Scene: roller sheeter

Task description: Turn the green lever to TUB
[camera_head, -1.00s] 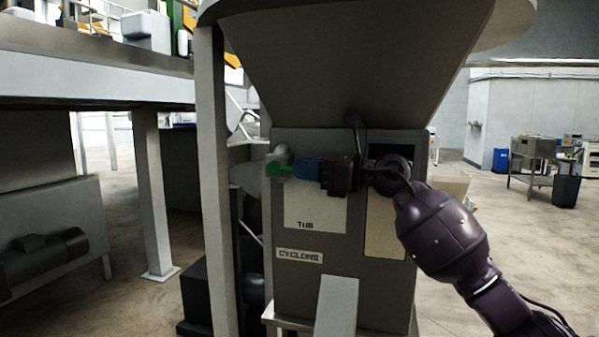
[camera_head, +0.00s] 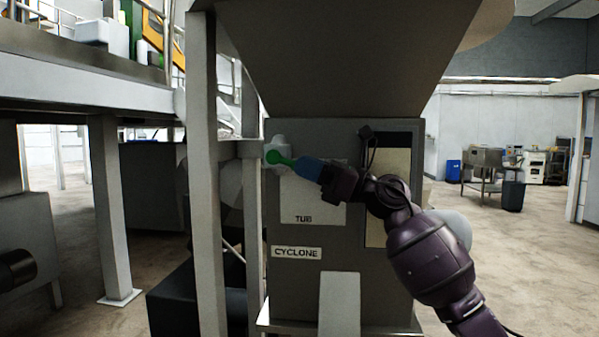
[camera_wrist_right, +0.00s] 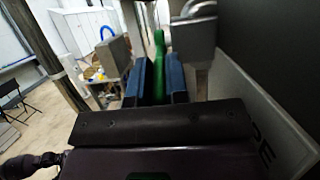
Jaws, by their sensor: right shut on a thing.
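The green lever (camera_head: 284,161) is mounted on a pale fitting (camera_head: 281,146) at the upper left of the grey cabinet front. It points right and slightly down from its round green end. My right gripper (camera_head: 308,168) has its blue fingers shut on the lever's outer part. In the right wrist view the green lever (camera_wrist_right: 159,65) lies between the two blue fingers (camera_wrist_right: 158,84). The TUB label (camera_head: 303,219) is on a white plate below my gripper, and the plate's upper part is partly covered by my arm. My left gripper is out of view.
The CYCLONE label (camera_head: 297,253) sits lower on the cabinet (camera_head: 345,268), under a large hopper (camera_head: 345,55). A grey post (camera_head: 203,180) stands close on the left. Open floor lies to the right, with a blue bin (camera_head: 454,171) farther back.

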